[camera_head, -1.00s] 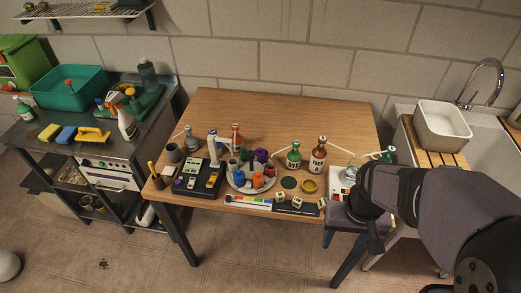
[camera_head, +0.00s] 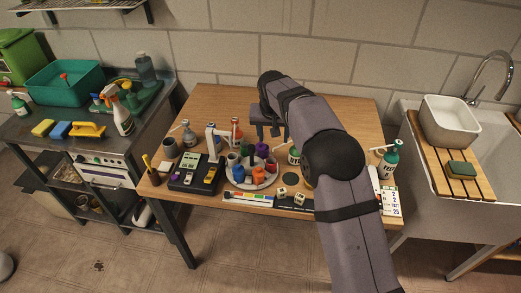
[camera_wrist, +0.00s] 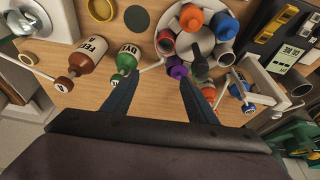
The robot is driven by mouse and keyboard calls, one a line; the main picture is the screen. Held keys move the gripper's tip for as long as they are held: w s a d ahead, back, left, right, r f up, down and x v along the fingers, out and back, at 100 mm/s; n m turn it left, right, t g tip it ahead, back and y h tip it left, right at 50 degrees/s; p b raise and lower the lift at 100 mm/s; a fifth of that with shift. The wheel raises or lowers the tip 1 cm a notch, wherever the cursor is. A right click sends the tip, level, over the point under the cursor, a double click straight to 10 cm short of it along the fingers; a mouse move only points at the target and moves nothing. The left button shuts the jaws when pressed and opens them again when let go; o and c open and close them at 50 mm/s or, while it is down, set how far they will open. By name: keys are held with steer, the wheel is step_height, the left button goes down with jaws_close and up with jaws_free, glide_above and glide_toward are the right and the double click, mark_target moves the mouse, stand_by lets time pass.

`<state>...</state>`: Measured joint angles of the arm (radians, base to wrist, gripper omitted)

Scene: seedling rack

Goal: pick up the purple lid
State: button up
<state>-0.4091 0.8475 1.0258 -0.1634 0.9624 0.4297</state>
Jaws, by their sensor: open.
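The purple lid (camera_head: 262,150) is at the back of the round grey tray (camera_head: 265,184), among coloured cups. It also shows in the wrist view (camera_wrist: 176,68), at the tray's near rim, between the lines of my two fingers but closer to the right finger. Whether it rests on something is hard to tell. My gripper (camera_head: 270,133) is open and empty, with its fingers pointing down just behind and above the tray. In the wrist view my gripper (camera_wrist: 159,82) has its fingers spread apart, and the lid lies beyond the tips.
A green bottle (camera_wrist: 123,62) is close by the left fingertip, with a brown bottle (camera_wrist: 87,56) farther left. A dark bottle stands by the right finger. A white stand (camera_wrist: 262,84) is to the right. The table's back (camera_head: 215,105) is clear.

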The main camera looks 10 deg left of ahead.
glide_toward(260, 144)
steer(key=f, duration=0.1)
steer(key=shift+t, duration=0.3)
steer(key=shift+p+x, duration=1.85)
steer(key=shift+x, duration=2)
steer(key=shift+d, duration=0.1)
steer(key=shift+s, duration=0.1)
steer(key=c, duration=1.1)
steer(key=shift+r, duration=0.1)
steer(key=shift+c, duration=1.2)
step_height(260, 144, up, 8)
steer(key=shift+r+b, duration=0.1)
steer(key=shift+b, duration=0.8)
jaws_close()
steer(key=shift+r+p, duration=0.45)
steer(key=shift+r, duration=0.45)
